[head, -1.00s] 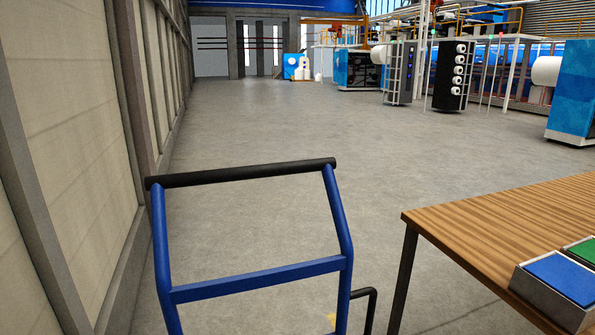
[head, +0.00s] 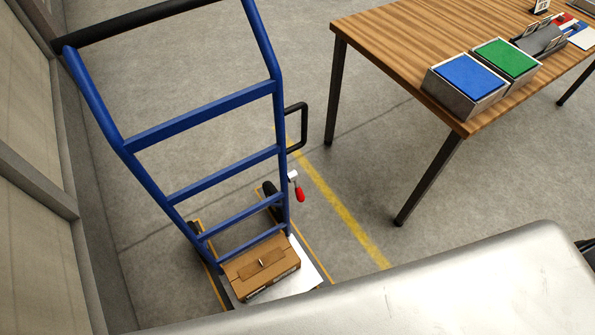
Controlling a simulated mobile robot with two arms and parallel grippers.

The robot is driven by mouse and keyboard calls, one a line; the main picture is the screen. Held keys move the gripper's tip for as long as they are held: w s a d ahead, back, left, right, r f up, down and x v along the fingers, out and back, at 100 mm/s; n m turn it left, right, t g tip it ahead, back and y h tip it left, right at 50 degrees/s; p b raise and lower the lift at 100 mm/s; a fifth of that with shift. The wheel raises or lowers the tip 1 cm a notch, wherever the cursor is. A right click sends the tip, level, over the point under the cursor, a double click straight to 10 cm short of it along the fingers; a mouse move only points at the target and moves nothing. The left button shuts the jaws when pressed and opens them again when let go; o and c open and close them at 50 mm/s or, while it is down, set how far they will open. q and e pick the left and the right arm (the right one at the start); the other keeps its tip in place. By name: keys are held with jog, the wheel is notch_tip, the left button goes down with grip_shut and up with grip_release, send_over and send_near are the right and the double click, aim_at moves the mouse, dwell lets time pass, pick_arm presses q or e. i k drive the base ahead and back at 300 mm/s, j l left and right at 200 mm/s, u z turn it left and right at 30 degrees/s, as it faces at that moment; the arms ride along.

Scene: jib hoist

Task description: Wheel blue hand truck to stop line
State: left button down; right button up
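The blue hand truck (head: 222,155) stands upright on the floor at the left, with a black grip bar (head: 140,22) across its top. A black side handle (head: 303,128) and a small red-tipped lever (head: 298,188) are on its right side. A cardboard box (head: 262,266) rests on its pale toe plate (head: 308,262). A yellow floor line (head: 340,205) runs diagonally to the right of the truck; I cannot tell whether it is the stop line. Neither of my grippers is in view.
A wooden table (head: 400,60) stands at the right, with a blue-topped box (head: 468,82), a green-topped box (head: 508,60) and small items at its far end. A wall (head: 30,200) is close on the left. Narrow orange floor lines (head: 312,250) flank the truck's base.

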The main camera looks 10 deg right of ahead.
aim_at(306, 278)
jog(key=k+l+u, duration=0.15)
jog(key=l, duration=0.25)
jog(key=l+u, duration=0.1)
jog(key=l, duration=0.3)
jog(key=k+l+u, duration=0.15)
jog(key=l, duration=0.25)
jog(key=k+l+u, duration=0.15)
jog(key=l, duration=0.2)
jog(key=i+l+u, duration=0.15)
jog(key=l, duration=0.2)
jog(key=i+l+u, duration=0.15)
jog(key=l, duration=0.2)
jog(key=i+l+u, duration=0.2)
jog(key=l, duration=0.15)
jog(key=i+l, duration=0.2)
jog(key=l+z, duration=0.1)
jog(key=z, duration=0.3)
